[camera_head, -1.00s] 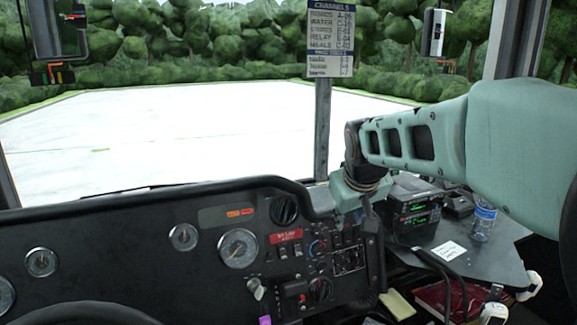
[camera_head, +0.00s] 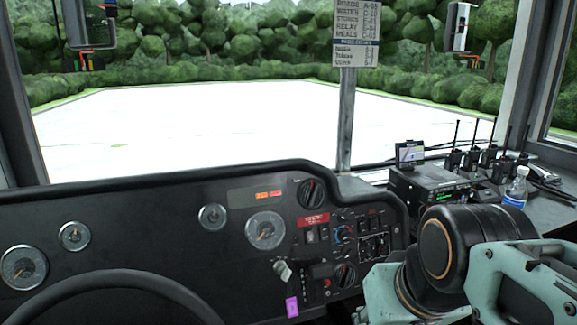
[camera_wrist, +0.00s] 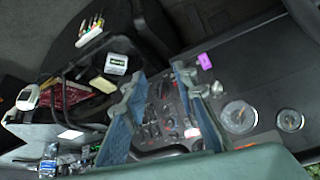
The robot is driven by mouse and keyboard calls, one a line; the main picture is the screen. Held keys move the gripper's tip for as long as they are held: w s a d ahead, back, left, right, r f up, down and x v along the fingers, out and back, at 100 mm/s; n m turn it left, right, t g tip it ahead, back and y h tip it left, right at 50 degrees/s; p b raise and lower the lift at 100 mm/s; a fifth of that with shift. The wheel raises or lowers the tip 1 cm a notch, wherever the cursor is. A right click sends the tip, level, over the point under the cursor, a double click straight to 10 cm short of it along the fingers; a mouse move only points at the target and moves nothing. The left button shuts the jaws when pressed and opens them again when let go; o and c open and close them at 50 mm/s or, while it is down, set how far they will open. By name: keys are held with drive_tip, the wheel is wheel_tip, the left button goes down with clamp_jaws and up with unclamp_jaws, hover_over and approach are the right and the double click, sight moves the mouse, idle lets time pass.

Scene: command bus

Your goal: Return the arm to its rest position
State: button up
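My teal arm (camera_head: 500,280) with a black joint is folded low at the lower right of the head view. Its gripper does not show there. In the wrist view my gripper (camera_wrist: 160,78) has its two blue-padded fingers apart. Nothing is held between them; the dashboard's switches show through the gap. The fingers look clear of the panel, though the exact distance is hard to judge.
The dashboard (camera_head: 130,235) and steering wheel (camera_head: 110,285) lie left of my arm. Behind it, a side counter holds a radio unit (camera_head: 425,187), several handheld radios (camera_head: 490,160) and a water bottle (camera_head: 517,188). A purple tag (camera_head: 292,307) hangs on the panel.

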wheel_tip(320, 180, up, 28)
drive_tip(key=s+p, duration=0.3)
drive_tip(key=p, duration=2.6)
drive_tip(key=shift+a+p, duration=0.3)
drive_tip(key=shift+p, duration=0.05)
drive_tip(key=shift+f, duration=0.15)
